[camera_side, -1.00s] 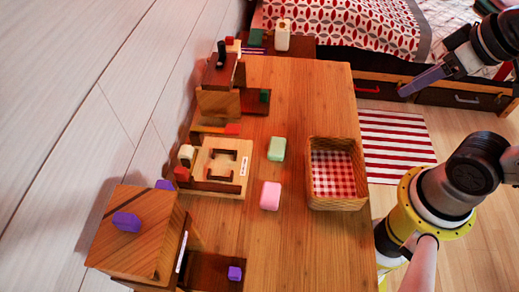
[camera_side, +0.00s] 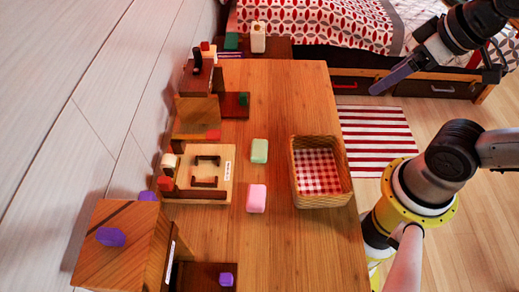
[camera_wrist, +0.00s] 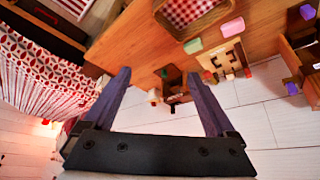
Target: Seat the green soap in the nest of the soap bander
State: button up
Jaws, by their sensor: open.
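The green soap (camera_side: 260,151) lies on the wooden table, right of the soap bander. It also shows in the wrist view (camera_wrist: 193,46). The soap bander (camera_side: 225,192) is a pale wooden board with dark brackets around an empty nest (camera_side: 206,171); it shows in the wrist view too (camera_wrist: 230,60). A pink soap (camera_side: 256,198) lies nearer the side camera than the green one. My gripper (camera_side: 375,91) is raised beyond the table's right edge, far from the soaps. In the wrist view my gripper (camera_wrist: 157,74) has its fingers wide apart with nothing between them.
A wicker basket (camera_side: 323,202) with a checked lining stands right of the soaps. Wooden boxes with purple knobs (camera_side: 110,237) and a brown dispenser-like stand (camera_side: 190,117) line the wall side. The table (camera_side: 295,90) is bare around the soaps and at its far end.

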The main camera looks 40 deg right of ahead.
dwell(0.3)
jog(key=w+r+m, duration=0.3)
jog(key=w+m, duration=0.3)
jog(key=m+g, duration=0.4)
jog(key=g, duration=0.2)
send_over(259, 146)
notch_tip(259, 146, down, 19)
jog(key=f, duration=0.4)
jog(key=s+f, duration=0.1)
jog(key=f, duration=0.1)
jog(key=shift+a+f, duration=0.1)
jog(key=shift+f, duration=0.1)
jog(key=shift+w+f, duration=0.25)
jog(key=shift+f, duration=1.4)
jog(key=shift+w+f, duration=0.2)
jog(key=shift+f, duration=1.4)
